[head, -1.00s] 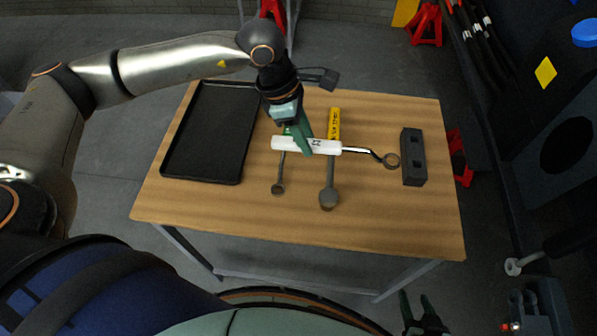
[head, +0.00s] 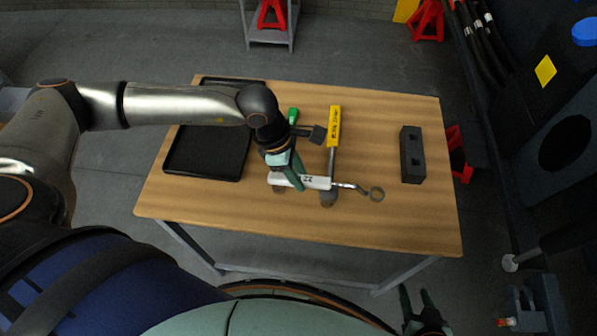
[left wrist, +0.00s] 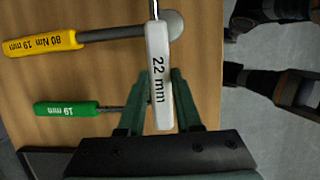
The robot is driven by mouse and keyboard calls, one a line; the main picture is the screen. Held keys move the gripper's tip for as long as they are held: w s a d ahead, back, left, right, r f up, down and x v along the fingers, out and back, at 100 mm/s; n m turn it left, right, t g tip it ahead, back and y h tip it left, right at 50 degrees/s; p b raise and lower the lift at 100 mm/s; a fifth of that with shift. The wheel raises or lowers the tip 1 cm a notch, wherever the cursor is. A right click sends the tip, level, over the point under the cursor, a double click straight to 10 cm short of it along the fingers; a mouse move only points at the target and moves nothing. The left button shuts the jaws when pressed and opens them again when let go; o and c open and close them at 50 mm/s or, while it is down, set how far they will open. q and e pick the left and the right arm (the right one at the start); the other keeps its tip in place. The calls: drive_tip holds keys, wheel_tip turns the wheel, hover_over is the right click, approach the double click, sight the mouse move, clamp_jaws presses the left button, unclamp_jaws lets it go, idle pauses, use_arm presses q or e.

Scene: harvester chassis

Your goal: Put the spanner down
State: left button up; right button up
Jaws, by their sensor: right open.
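The spanner with the white handle marked "22 mm" (head: 316,182) is held crosswise by my left gripper (head: 290,178). Its bent metal shaft and ring end point right in the head view. In the left wrist view the white handle (left wrist: 158,75) lies between the green fingers (left wrist: 158,105). The spanner crosses over the lower parts of two other tools on the wooden table (head: 400,225); I cannot tell whether it touches them or the table. My right gripper (head: 424,305) is open and empty, low at the bottom of the head view, off the table's front edge.
A yellow-handled tool (head: 334,126) and a green-handled tool (head: 293,116) lie on the table. A black tray (head: 212,175) is at the left and a dark block with holes (head: 412,155) at the right. The front strip of the table is clear.

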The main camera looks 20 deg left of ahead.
use_arm(q)
drive_tip(key=o, duration=0.5)
drive_tip(key=shift+c, duration=0.2)
drive_tip(key=v, duration=1.2)
